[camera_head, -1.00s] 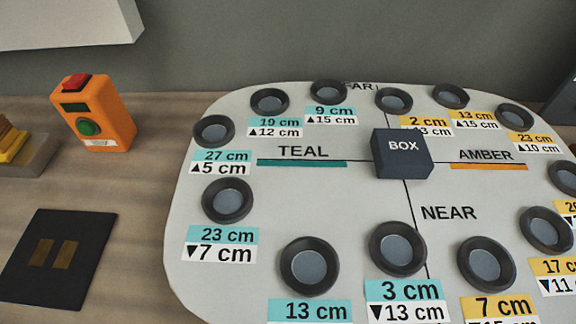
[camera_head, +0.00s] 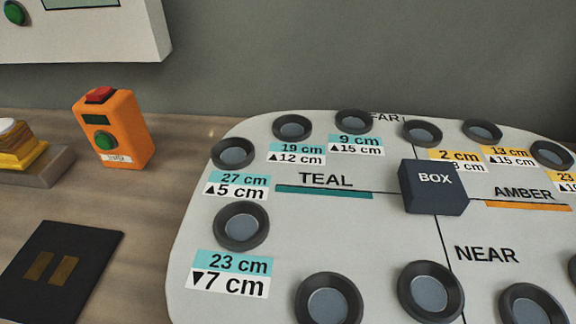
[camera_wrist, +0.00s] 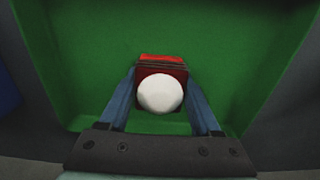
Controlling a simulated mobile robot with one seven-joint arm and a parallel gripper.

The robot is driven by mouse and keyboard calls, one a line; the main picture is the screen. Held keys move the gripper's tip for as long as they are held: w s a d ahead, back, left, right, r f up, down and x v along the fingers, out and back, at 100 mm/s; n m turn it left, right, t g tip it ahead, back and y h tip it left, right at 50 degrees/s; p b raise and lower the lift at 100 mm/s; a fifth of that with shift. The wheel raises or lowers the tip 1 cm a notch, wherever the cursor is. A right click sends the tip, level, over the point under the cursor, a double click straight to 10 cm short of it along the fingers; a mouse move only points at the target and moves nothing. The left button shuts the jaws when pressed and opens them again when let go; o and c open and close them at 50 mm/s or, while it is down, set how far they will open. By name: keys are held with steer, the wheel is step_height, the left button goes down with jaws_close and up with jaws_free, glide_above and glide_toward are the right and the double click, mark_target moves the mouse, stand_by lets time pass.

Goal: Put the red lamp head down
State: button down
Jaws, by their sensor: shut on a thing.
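The red lamp head (camera_wrist: 162,60) has a square red body and a white round dome (camera_wrist: 160,95). In the wrist view it sits between the two blue-grey fingers of my gripper (camera_wrist: 160,75), which is shut on it. Behind it is a green hollow surface (camera_wrist: 95,50) with raised sides, like the inside of a tray or mould. I cannot tell whether the lamp head touches it. The lamp head and my gripper do not show in the head view.
The head view shows a pale board (camera_head: 330,235) with several dark round cups and a dark box (camera_head: 433,188). An orange button box (camera_head: 118,130), a yellow part with a white top (camera_head: 22,150) and a black plate (camera_head: 60,270) stand left. A wall box (camera_head: 110,35) hangs above.

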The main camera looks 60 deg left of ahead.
steer(key=shift+f, duration=0.45)
steer(key=shift+c, duration=0.4)
jaws_free()
steer(key=shift+r, duration=0.1)
step_height(320, 180, up, 13)
steer(key=p, duration=0.4)
steer(key=shift+p, duration=0.3)
